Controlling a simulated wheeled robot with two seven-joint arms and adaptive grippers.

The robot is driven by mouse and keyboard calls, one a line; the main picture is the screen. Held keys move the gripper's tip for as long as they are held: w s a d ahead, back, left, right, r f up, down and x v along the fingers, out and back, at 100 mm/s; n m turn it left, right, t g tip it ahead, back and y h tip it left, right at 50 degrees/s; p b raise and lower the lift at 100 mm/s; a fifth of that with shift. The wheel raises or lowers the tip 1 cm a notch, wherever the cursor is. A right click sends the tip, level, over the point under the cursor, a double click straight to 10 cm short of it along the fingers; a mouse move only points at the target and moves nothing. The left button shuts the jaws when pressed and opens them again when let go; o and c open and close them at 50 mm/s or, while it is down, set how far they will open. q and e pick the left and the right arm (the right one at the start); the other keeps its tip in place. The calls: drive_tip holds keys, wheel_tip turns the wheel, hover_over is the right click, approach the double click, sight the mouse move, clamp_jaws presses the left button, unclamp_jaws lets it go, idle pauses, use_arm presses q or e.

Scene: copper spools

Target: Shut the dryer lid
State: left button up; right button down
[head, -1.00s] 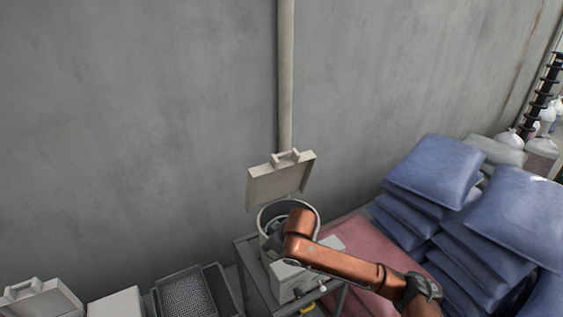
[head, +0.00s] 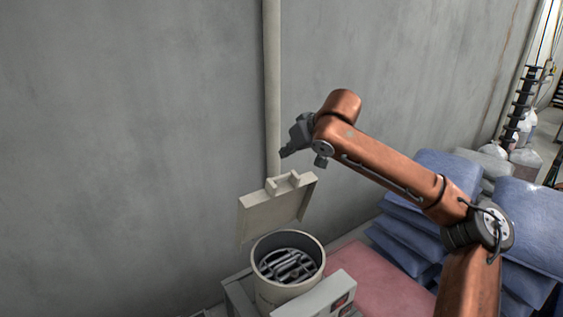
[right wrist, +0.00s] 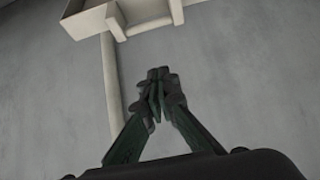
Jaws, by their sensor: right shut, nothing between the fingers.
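The dryer (head: 262,284) is a cream round drum with a dark slotted inside, standing on a grey stand. Its square cream lid (head: 272,212) stands open, upright at the back of the drum near the wall, with a handle (head: 283,184) on its top edge. My right gripper (head: 284,155) is above the lid's handle, apart from it, shut and empty. In the right wrist view the shut fingertips (right wrist: 158,75) point toward the wall, and the lid (right wrist: 90,20) shows at the top edge. My left gripper is not in view.
A cream control box (head: 315,298) sits in front of the drum. Pink sacks (head: 375,285) lie to the right, with stacked blue sacks (head: 405,245) beyond. A vertical pipe (head: 271,90) runs up the grey wall behind the lid. The space left of the lid is clear.

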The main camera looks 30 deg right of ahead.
drive_tip(key=x, duration=0.3)
drive_tip(key=shift+w+a+p, duration=0.2)
drive_tip(key=shift+a+p, duration=0.1)
drive_tip(key=shift+p, duration=0.1)
drive_tip(key=p, duration=0.1)
hover_over(276, 186)
drive_tip(key=w, duration=0.2)
wheel_tip(276, 186, down, 4)
drive_tip(key=shift+s+f+p, duration=0.45)
drive_tip(key=shift+s+f, duration=0.05)
drive_tip(key=shift+s, duration=0.2)
drive_tip(key=shift+s+d+f, duration=0.1)
drive_tip(key=shift+s+f, duration=0.05)
drive_tip(key=shift+s, duration=0.3)
drive_tip(key=shift+s+d+f, duration=0.1)
drive_tip(key=shift+s, duration=0.35)
drive_tip(key=shift+s+f, duration=0.1)
drive_tip(key=shift+a+f, duration=0.1)
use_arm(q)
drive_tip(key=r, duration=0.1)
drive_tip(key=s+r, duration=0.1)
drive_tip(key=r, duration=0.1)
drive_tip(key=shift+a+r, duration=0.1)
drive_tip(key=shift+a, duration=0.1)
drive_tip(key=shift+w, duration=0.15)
